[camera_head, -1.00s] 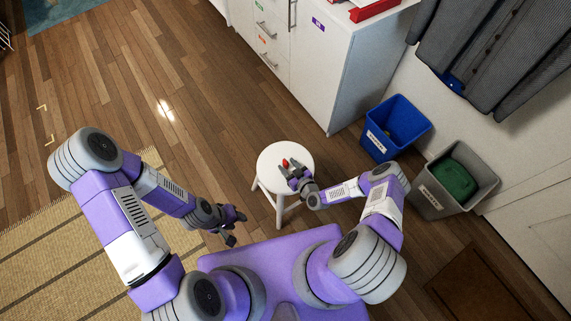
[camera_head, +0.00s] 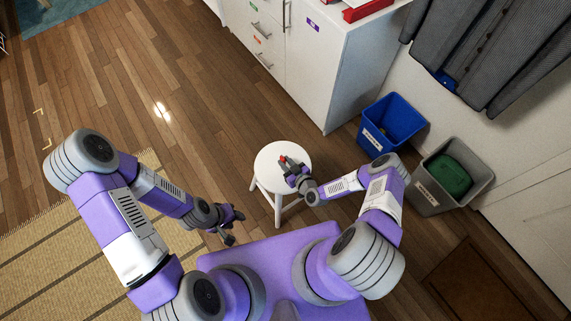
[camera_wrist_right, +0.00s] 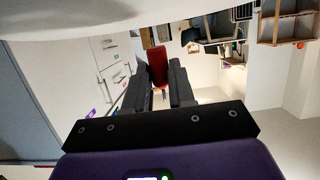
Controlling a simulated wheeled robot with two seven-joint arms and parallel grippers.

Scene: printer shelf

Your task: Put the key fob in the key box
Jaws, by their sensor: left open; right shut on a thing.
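The key fob (camera_wrist_right: 157,65) is a red piece between the fingers of my right gripper (camera_wrist_right: 160,88) in the right wrist view. In the head view the red fob (camera_head: 283,158) is small at the fingertips of my right gripper (camera_head: 288,165), over the white stool (camera_head: 268,155). My right gripper is shut on the fob; whether the fob still touches the stool I cannot tell. My left gripper (camera_head: 234,227) is open and empty, left of and nearer than the stool. I cannot make out a key box in either view.
A white cabinet (camera_head: 335,75) with drawers stands behind the stool, with a red object (camera_head: 365,9) on top. A blue bin (camera_head: 392,125) and a grey bin (camera_head: 452,177) stand to the right. Grey clothing (camera_head: 470,50) hangs above them.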

